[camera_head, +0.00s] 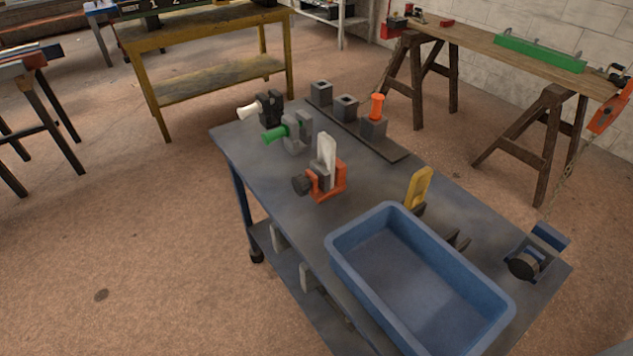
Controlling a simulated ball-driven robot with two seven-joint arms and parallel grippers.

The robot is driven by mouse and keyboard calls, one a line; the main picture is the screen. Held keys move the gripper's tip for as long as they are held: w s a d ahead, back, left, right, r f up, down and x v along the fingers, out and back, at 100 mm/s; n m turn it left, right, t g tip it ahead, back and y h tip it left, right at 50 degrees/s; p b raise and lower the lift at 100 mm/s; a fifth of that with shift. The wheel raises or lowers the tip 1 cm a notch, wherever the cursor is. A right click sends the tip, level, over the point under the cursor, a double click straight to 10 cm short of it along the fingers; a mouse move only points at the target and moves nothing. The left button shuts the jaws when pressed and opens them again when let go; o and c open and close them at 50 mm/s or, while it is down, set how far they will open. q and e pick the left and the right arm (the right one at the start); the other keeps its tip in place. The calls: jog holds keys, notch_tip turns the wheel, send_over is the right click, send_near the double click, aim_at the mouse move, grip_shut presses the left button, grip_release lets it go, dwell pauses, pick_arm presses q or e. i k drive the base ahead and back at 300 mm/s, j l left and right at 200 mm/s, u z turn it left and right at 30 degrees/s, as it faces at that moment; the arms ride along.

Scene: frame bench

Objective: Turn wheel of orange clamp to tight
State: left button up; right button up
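The orange clamp (330,182) stands on the grey bench in the middle of the head view. Its dark wheel (301,184) is on its left side. A light upright piece (327,150) stands in the clamp's jaw. I cannot tell from here how tightly the clamp grips it. Neither of my grippers shows in the view.
A blue tray (343,249) takes up the bench's near part. A yellow piece (418,188) stands behind it and a blue clamp (527,262) sits at the right. Grey and black clamps with green (274,134) and white (248,110) handles stand farther back, beside a block rack (388,147).

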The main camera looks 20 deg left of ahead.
aim_at(302, 185)
jog(key=j+z, duration=0.2)
jog(key=z, duration=0.25)
jog(key=j+z, duration=0.15)
jog(key=z, duration=0.25)
jog(key=k+j+z, duration=0.1)
jog(key=z, duration=0.35)
jog(key=k+j+z, duration=0.1)
jog(key=z, duration=0.3)
jog(key=k+j+z, duration=0.1)
jog(key=z, duration=0.35)
jog(key=k+j+z, duration=0.1)
jog(key=z, duration=0.35)
jog(key=k+j+z, duration=0.15)
jog(key=z, duration=0.25)
jog(key=k+j+z, duration=0.1)
jog(key=z, duration=0.35)
jog(key=k+z, duration=0.4)
jog(key=k+j+z, duration=0.1)
jog(key=k+z, duration=0.25)
jog(key=k, duration=0.6)
